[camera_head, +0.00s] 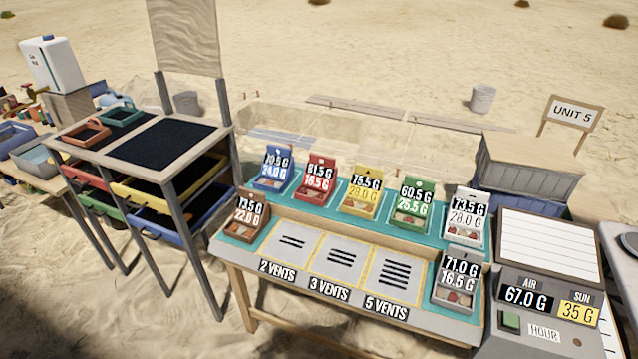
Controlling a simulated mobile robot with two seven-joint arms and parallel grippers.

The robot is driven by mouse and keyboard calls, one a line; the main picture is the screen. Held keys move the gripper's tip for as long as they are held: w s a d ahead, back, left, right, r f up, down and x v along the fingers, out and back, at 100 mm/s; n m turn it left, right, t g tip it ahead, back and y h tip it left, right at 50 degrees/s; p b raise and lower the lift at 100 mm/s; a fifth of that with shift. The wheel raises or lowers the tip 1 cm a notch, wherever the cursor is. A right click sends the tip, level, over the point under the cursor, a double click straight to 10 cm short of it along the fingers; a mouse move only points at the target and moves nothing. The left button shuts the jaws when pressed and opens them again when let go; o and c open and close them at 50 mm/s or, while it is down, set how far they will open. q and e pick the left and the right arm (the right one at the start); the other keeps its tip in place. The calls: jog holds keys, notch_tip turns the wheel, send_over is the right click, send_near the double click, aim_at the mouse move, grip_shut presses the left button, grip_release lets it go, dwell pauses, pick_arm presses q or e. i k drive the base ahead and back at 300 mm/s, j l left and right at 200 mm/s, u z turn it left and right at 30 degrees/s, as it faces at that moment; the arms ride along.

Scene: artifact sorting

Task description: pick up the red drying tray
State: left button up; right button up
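A red tray (317,187) with a display of 81.5 G and 16.5 G stands in the back row of the sorting table, between a blue tray (273,177) and a yellow tray (363,195). It has small pieces in it. Two other reddish trays show: a small orange-red one (86,135) on top of the dark rack at left, and a red drawer-like one (86,173) in that rack's upper left slot. I cannot tell from the picture alone which is the drying tray. Neither of my grippers is in view.
The sorting table (232,247) also holds green (412,213), white (464,231), brown (245,228) and grey (455,296) trays. Three vent-marked pads between them are empty. A console with a green button (511,321) stands at right. The rack's posts and tall panel (184,35) are obstacles.

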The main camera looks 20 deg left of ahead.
aim_at(319, 181)
jog(key=i+j+u, duration=0.1)
jog(key=j, duration=0.3)
jog(key=i+j, duration=0.25)
jog(key=i+j+u, duration=0.15)
jog(key=j, duration=0.3)
jog(key=i, duration=0.05)
